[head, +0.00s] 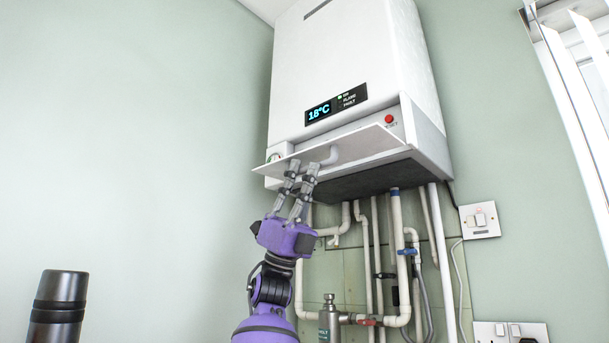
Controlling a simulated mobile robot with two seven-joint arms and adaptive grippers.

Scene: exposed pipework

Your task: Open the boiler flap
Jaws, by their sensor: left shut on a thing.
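The white boiler (345,62) hangs on the wall, with a lit display reading 18°C. Its flap (370,143) at the bottom front is tilted outward, away from the body. A gap above it shows a red button (389,119) at the right and part of a round gauge (274,157) at the left. My purple left gripper (302,169) reaches up from below and is shut on the flap, near a curved pale handle (331,155). The fingers hide part of the flap's edge, so the exact contact is unclear. My right gripper is out of view.
Several pipes (397,255) with valves run down below the boiler, close to the right of my left arm. A grey metal cylinder (329,320) stands at the bottom. A switch plate (480,220) and window blinds (575,100) are at the right. The left wall is bare.

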